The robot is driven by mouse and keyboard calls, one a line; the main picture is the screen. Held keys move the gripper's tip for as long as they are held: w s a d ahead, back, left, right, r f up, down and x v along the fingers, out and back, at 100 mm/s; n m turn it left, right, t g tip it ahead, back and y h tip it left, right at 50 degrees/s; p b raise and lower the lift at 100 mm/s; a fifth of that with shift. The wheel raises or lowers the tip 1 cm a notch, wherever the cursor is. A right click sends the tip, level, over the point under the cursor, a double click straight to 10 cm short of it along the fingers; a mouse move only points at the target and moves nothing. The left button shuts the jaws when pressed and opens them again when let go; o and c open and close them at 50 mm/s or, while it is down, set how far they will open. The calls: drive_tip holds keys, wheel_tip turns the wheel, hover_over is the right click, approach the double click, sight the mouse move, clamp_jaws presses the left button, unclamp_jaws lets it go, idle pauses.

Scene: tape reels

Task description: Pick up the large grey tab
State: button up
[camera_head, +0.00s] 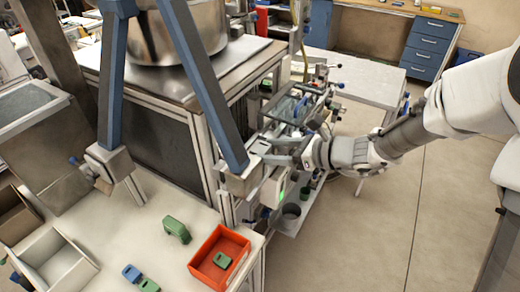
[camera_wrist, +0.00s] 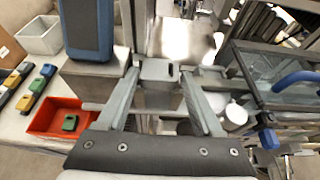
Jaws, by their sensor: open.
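A grey block-like piece with a dark slot in its top (camera_wrist: 158,70), which looks like the large grey tab, stands between and just beyond my fingertips in the wrist view. My gripper (camera_wrist: 160,84) is open, with one finger on each side of its near part. I cannot tell whether either finger touches it. In the head view my gripper (camera_head: 268,155) reaches left to the corner of the machine frame, beside the foot of a blue post. The tab is too small and crowded there to make out clearly.
A blue post (camera_head: 206,85) rises close to my gripper. A red bin (camera_head: 236,240) with a green piece inside stands on the white table, near loose green and blue pieces and a white bin (camera_head: 58,262). Cluttered rails and a glass-topped box (camera_wrist: 285,75) lie right. Open floor is at right.

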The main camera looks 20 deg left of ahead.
drive_tip(key=shift+a+f, duration=0.1)
drive_tip(key=shift+a, duration=0.15)
drive_tip(key=c, duration=1)
drive_tip(key=shift+o, duration=0.2)
